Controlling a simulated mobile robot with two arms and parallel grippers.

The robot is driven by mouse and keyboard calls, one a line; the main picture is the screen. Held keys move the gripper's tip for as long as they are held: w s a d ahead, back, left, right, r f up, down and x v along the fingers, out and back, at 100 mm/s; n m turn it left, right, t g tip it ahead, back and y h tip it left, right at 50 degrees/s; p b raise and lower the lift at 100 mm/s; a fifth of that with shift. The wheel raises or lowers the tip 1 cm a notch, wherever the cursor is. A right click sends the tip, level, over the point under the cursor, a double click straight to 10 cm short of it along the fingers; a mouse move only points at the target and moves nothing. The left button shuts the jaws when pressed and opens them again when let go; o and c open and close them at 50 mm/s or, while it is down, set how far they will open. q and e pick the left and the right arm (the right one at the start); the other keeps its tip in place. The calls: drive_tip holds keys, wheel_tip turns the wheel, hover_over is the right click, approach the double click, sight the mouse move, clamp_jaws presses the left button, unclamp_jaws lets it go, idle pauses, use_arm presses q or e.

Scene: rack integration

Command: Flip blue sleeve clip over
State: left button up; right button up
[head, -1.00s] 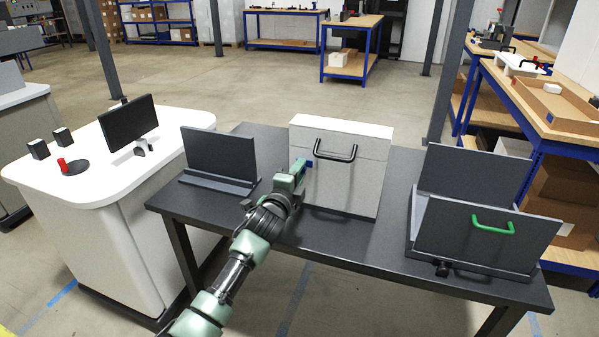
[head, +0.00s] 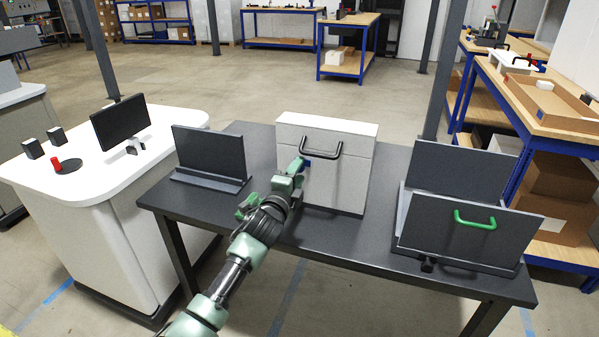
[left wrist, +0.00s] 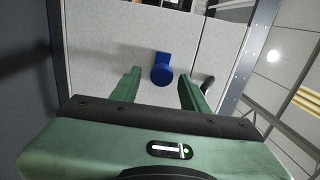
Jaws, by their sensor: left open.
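The blue sleeve clip (head: 307,163) sits on the front face of the light grey box (head: 338,188), near the left edge and below the black handle. In the left wrist view the blue clip (left wrist: 162,70) shows a round end and a squarer part above it. My left gripper (head: 296,168) is at the box front, close to the clip. In the left wrist view the gripper's green fingers (left wrist: 160,82) are open on either side of the clip, with gaps on both sides. My right gripper is not in view.
The box stands on a dark table (head: 290,236). A dark panel on a stand (head: 209,152) is at its left. The box's black handle (head: 321,153) is close to my gripper.

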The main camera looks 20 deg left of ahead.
use_arm(q)
drive_tip(key=s, duration=0.7)
drive_tip(key=shift+d, duration=0.15)
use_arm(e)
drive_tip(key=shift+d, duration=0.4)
